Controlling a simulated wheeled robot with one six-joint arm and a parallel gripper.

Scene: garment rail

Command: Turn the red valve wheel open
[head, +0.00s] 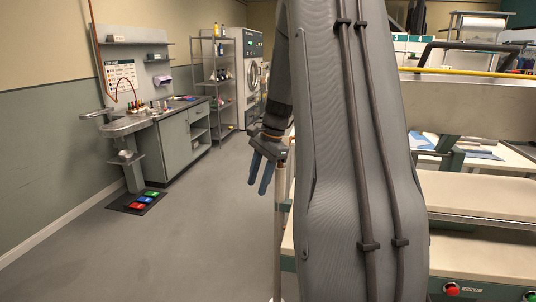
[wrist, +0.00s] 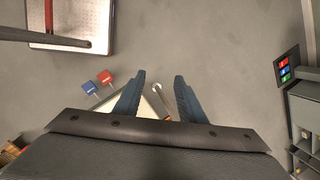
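I cannot make out a red valve wheel in either view. My gripper (head: 258,186) hangs with its two blue-grey fingers pointing down, left of my large arm link, which hides the middle of the head view. In the wrist view my gripper (wrist: 160,76) has its fingers apart, with a clear gap between the tips. Grey floor and a pale, thin rod-like thing (wrist: 157,88) show in that gap; I cannot tell how far below it is. Nothing is held.
A workbench (head: 170,150) stands at the left wall, with a floor pad of coloured pedals (head: 137,203) before it. Steel shelves (head: 222,110) stand behind. A pale-topped press (head: 475,195) with a red button (head: 451,288) is right. The left floor is clear. Red and blue tags (wrist: 105,77) show below.

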